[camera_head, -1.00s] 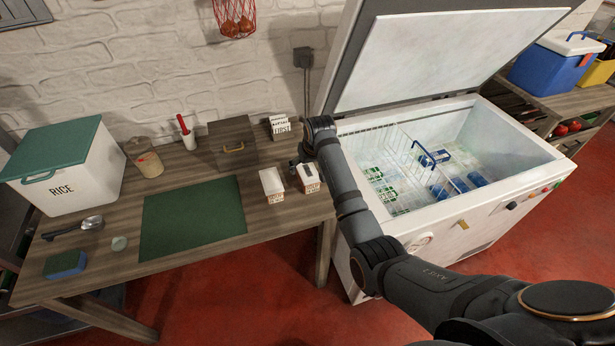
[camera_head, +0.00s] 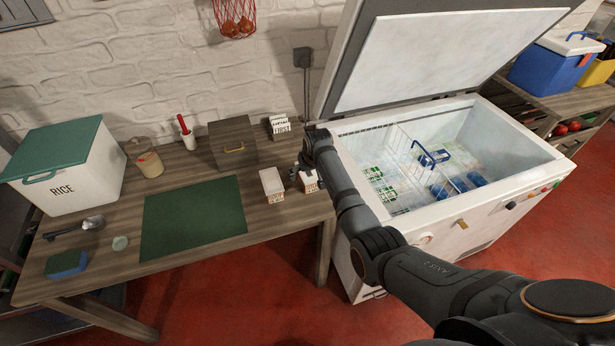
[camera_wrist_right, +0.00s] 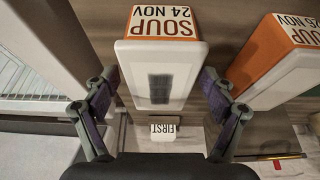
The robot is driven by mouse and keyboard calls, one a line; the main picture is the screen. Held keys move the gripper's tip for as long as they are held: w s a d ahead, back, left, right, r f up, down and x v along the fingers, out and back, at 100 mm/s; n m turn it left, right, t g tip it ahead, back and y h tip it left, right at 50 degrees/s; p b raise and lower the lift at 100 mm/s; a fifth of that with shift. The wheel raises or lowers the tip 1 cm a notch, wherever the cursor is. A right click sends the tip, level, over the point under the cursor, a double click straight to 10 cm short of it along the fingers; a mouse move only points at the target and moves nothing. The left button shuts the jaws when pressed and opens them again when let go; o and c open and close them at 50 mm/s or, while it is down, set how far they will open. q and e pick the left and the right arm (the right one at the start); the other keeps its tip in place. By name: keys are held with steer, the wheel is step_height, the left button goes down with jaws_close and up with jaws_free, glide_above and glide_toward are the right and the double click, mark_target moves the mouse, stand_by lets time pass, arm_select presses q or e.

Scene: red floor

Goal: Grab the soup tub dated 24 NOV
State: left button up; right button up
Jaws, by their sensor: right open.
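The soup tub dated 24 NOV (camera_wrist_right: 160,75) is a white carton with an orange label band, its print upside down in the right wrist view. In the head view it is the tub (camera_head: 309,183) nearer the freezer, partly hidden by my right arm. My right gripper (camera_wrist_right: 160,88) is open, with one finger on each side of this tub's near end; I cannot tell whether they touch it. In the head view the gripper (camera_head: 299,170) is mostly hidden behind its wrist. My left gripper is not in view.
A similar tub, SOUP 26 NOV (camera_wrist_right: 285,65), stands close beside; in the head view it is the left tub (camera_head: 271,186). A FIRST sign (camera_head: 280,126), a wooden box (camera_head: 233,146) and a green mat (camera_head: 193,217) share the table. The open freezer (camera_head: 440,215) stands right.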

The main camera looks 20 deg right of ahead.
steer(key=shift+f, duration=0.2)
stand_by(0.3)
steer(key=c, duration=1.6)
steer(key=shift+o, duration=0.2)
steer(key=shift+r, duration=0.15)
steer(key=shift+w+r, duration=0.1)
steer(key=shift+r, duration=0.15)
steer(key=r, duration=0.3)
steer(key=shift+s+r+b, duration=0.2)
steer(key=shift+r+b, duration=0.05)
steer(key=shift+b, duration=0.1)
steer(key=s+r, duration=0.1)
steer(key=r, duration=0.1)
steer(key=s+r, duration=0.2)
steer(key=shift+s+a, duration=0.15)
steer(key=shift+s, duration=0.15)
steer(key=s+r, duration=0.5)
steer(key=s, duration=0.5)
steer(key=shift+a+r+b, duration=0.15)
steer(key=shift+a+b, duration=0.1)
steer(key=shift+b, duration=0.15)
